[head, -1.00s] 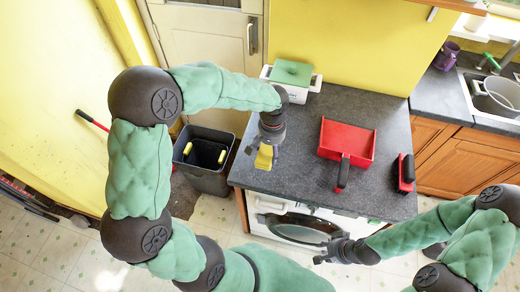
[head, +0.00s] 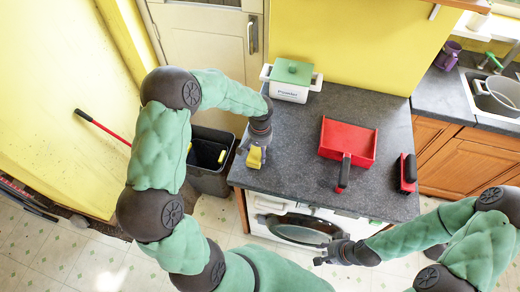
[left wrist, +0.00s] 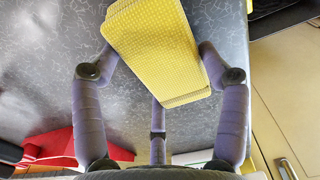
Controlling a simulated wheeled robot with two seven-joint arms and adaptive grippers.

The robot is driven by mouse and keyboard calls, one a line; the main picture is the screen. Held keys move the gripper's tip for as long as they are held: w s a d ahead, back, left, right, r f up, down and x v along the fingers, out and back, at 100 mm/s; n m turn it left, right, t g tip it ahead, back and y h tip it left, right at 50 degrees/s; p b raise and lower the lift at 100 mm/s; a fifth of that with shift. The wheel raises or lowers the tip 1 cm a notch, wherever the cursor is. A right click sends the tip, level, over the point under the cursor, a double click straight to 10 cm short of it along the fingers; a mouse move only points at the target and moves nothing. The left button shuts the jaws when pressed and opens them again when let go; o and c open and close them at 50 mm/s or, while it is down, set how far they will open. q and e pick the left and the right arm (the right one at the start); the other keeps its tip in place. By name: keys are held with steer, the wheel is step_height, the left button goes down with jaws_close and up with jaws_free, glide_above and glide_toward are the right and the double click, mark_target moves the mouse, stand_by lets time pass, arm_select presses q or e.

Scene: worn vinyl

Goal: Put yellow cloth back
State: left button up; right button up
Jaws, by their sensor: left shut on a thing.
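The yellow cloth (head: 254,158) is a folded, textured pad in my left gripper (head: 254,150), above the left part of the dark grey worktop (head: 292,160). In the left wrist view the cloth (left wrist: 160,48) lies between the fingers of my left gripper (left wrist: 150,72), which is shut on it. Whether the cloth touches the worktop is unclear. My right gripper (head: 321,252) is empty, low in front of the white washing machine (head: 280,226), with its fingers apart.
A white box with a green lid (head: 292,76) stands at the back. A red dustpan (head: 348,141) and red brush (head: 408,172) lie to the right. A dark bin (head: 204,181) with yellow parts inside stands left of the worktop. Bare worktop lies between the cloth and dustpan.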

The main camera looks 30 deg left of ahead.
mark_target(260, 150)
arm_select(q)
steer(key=shift+f, duration=0.1)
steer(key=o, duration=1)
steer(key=shift+r, duration=0.25)
step_height(260, 150, up, 12)
steer(key=shift+f+p, duration=0.1)
steer(key=shift+p, duration=0.65)
